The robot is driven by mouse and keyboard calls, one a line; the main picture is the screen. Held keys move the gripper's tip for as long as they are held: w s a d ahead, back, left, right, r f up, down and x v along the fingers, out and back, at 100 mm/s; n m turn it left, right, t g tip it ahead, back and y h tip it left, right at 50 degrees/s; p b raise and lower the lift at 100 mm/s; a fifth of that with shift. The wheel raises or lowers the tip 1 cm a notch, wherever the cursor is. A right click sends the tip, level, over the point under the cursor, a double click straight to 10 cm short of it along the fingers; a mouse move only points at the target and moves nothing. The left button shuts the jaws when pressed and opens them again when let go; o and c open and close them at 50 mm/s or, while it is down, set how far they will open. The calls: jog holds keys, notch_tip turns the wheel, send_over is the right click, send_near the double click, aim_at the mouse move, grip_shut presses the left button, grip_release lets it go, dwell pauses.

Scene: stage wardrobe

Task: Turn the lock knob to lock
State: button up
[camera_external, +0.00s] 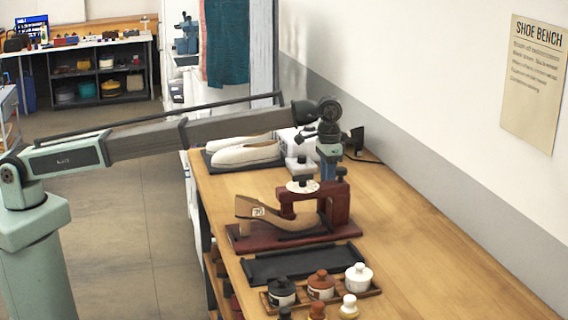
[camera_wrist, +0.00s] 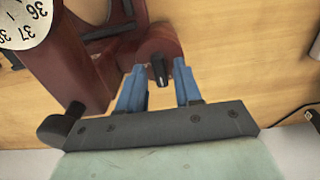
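The lock knob (camera_wrist: 158,70) is a small black grip on a round dark red boss of the shoe-stretching device, in the wrist view. My gripper (camera_wrist: 159,67) has its two blue fingers apart, one on each side of the knob. A gap shows between each finger and the knob; I cannot tell how deep the fingertips reach. In the external view my gripper (camera_external: 328,168) points down over the dark red device (camera_external: 338,205) and hides the knob. A white size dial (camera_external: 302,186) sits on the device; its numbers show in the wrist view (camera_wrist: 22,20).
A tan heeled shoe (camera_external: 275,216) sits on the device's base. White shoes (camera_external: 246,152) lie on a dark mat behind. A black tray (camera_external: 302,263) and several lidded jars (camera_external: 320,284) stand in front. The bench's right side (camera_external: 440,275) is clear.

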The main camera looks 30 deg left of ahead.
grip_shut()
jog(key=shift+m, duration=0.3)
jog(key=m, duration=0.3)
jog(key=shift+m, duration=0.4)
jog(key=m, duration=0.9)
jog(key=shift+m, duration=2.2)
